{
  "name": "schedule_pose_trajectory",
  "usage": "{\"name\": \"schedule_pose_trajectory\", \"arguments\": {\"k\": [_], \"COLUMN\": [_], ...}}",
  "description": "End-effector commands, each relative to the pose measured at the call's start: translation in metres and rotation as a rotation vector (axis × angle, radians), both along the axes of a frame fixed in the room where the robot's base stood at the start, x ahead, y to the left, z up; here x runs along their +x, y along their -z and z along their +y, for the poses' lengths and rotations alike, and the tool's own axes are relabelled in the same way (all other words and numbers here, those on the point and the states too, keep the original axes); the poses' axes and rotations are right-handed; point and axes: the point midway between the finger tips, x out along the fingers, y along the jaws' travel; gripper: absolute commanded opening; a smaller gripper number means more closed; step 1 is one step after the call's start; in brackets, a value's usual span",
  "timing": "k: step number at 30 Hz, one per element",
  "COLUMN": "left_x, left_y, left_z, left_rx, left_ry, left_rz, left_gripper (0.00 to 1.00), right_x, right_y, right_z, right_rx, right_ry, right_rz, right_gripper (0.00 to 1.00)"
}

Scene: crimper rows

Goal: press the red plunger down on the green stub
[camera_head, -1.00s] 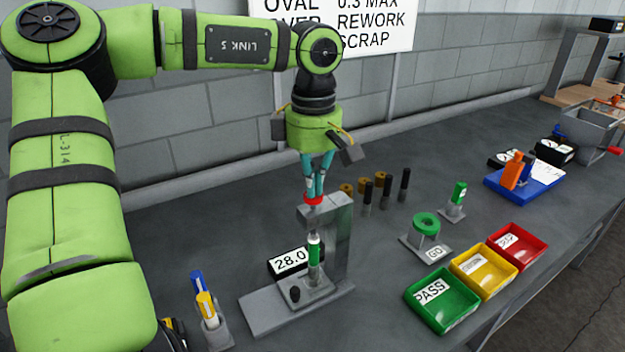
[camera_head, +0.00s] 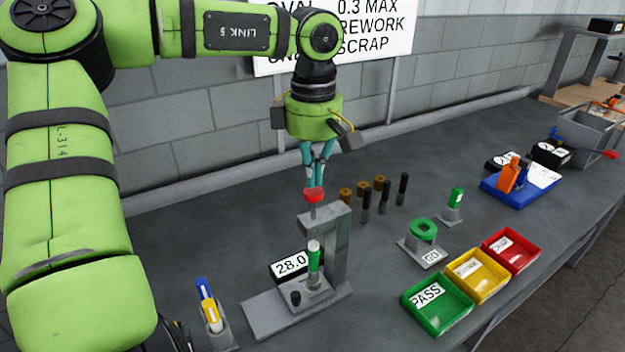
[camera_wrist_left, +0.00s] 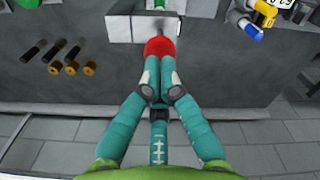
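The red plunger knob (camera_head: 314,196) sits on a thin rod above the arm of the grey press (camera_head: 336,250). A gap shows between knob and press arm. The green stub (camera_head: 314,262) with a pale top stands upright on the press base below. My left gripper (camera_head: 315,182) points down right above the knob, its fingers drawn together. In the left wrist view the red knob (camera_wrist_left: 159,47) shows just past the fingertips (camera_wrist_left: 161,88); whether they touch it I cannot tell. My right gripper is not in view.
A black display reading 28.0 (camera_head: 289,265) stands beside the stub. Several dark and brass pins (camera_head: 375,195) stand behind right. A GO gauge (camera_head: 423,245) and green, yellow and red trays (camera_head: 438,303) are to the right. A holder with blue and yellow tools (camera_head: 211,318) stands at front left.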

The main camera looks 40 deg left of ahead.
Motion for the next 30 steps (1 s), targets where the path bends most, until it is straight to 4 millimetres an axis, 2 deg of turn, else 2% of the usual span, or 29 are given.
{"name": "schedule_pose_trajectory", "arguments": {"k": [1, 15, 30], "left_x": [0.000, 0.000, 0.000], "left_y": [-0.008, -0.044, -0.043], "left_z": [0.000, 0.000, 0.000], "left_rx": [0.000, 0.000, 0.000], "left_ry": [0.000, 0.000, 0.000], "left_rz": [-0.001, 0.000, 0.000], "left_gripper": [0.00, 0.00, 0.00], "right_x": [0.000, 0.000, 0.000], "right_y": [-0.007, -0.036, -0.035], "right_z": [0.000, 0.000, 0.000], "right_rx": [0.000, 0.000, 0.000], "right_ry": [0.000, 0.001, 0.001], "right_rz": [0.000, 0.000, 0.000], "right_gripper": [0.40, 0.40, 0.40]}}
